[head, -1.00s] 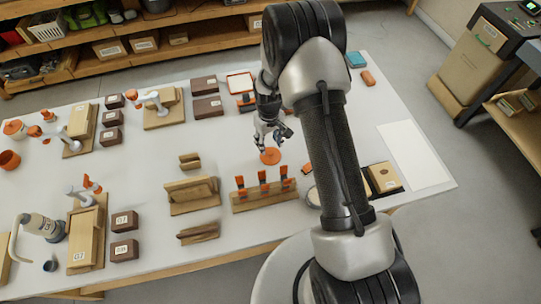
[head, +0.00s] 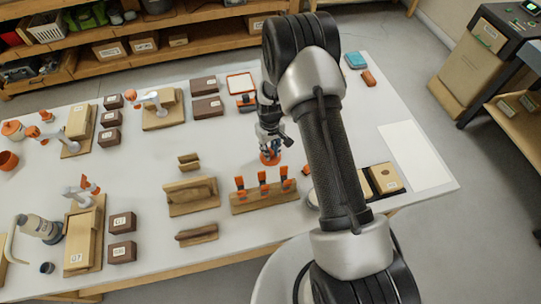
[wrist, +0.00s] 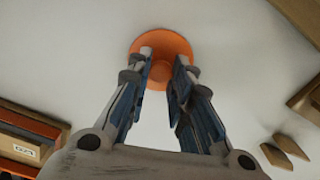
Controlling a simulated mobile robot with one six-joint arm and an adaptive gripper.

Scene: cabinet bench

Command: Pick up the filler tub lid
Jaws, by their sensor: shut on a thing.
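The filler tub lid (head: 270,158) is a round orange disc with a raised knob at its middle, lying on the white bench. It also shows in the wrist view (wrist: 161,40), at the top middle. My gripper (head: 268,150) is directly above the lid, its fingers pointing down. In the wrist view my gripper (wrist: 162,68) has its two fingers on either side of the lid's central knob, shut on it. The fingers cover part of the disc. I cannot see a gap between the lid and the bench.
A wooden rack with several orange clamps (head: 264,199) stands just in front of the lid. Dark brown boxes (head: 207,107) lie behind to the left. A white sheet (head: 412,155) lies at the right. The bench (head: 225,150) left of the lid is clear.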

